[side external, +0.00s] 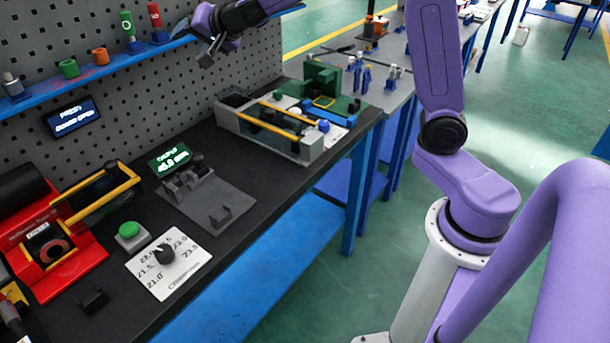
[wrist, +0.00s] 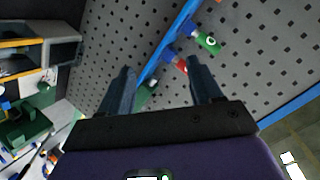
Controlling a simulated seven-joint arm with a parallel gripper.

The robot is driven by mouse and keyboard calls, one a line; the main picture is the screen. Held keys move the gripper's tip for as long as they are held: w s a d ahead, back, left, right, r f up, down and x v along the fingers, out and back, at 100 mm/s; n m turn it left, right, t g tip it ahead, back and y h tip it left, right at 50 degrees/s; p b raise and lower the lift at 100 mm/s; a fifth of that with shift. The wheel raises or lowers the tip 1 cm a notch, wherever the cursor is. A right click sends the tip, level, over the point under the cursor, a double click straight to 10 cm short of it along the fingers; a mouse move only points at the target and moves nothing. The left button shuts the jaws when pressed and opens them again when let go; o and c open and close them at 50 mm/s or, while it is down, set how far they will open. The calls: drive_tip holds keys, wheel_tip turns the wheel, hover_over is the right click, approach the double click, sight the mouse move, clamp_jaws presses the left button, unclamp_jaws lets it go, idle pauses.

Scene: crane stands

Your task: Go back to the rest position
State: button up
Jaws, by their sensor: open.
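My gripper (side external: 208,48) is at the top of the side external view, in front of the pegboard and beside the blue shelf rail. In the wrist view my gripper (wrist: 160,82) shows two dark fingers spread apart with nothing held between them. Beyond the fingers are the blue rail and the pegboard. A green cylinder and a red cylinder (wrist: 181,66) show past the fingertips, apart from them as far as I can tell.
The blue shelf rail (side external: 92,71) carries a green cylinder (side external: 127,25), a red cylinder (side external: 155,16) and rings. A grey open box with yellow rails (side external: 318,150) stands at the bench's far end. A red machine (side external: 75,270), green button (side external: 129,230) and dial plate (side external: 190,262) are at lower left.

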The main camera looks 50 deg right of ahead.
drive_tip(key=s+a+f+n+g+y, duration=0.2)
drive_tip(key=s+a+n+g+y, duration=0.35)
drive_tip(key=s, duration=0.55)
drive_tip(key=s+a+f+n+g+y, duration=0.25)
drive_tip(key=s+a+n, duration=0.55)
drive_tip(key=s, duration=0.4)
drive_tip(key=s+d+f+n+g+h, duration=0.1)
drive_tip(key=s+d+f+n+g, duration=0.15)
drive_tip(key=s, duration=0.45)
drive_tip(key=s+d+f+n+g+h, duration=0.1)
drive_tip(key=s+f+n+g+h, duration=0.15)
drive_tip(key=s, duration=0.45)
drive_tip(key=s+d+f+n+h, duration=0.3)
drive_tip(key=s+d, duration=0.5)
drive_tip(key=d, duration=0.3)
drive_tip(key=shift+s+d+f+h, duration=0.15)
drive_tip(key=shift+d+f+h, duration=0.2)
drive_tip(key=shift+f+h, duration=0.35)
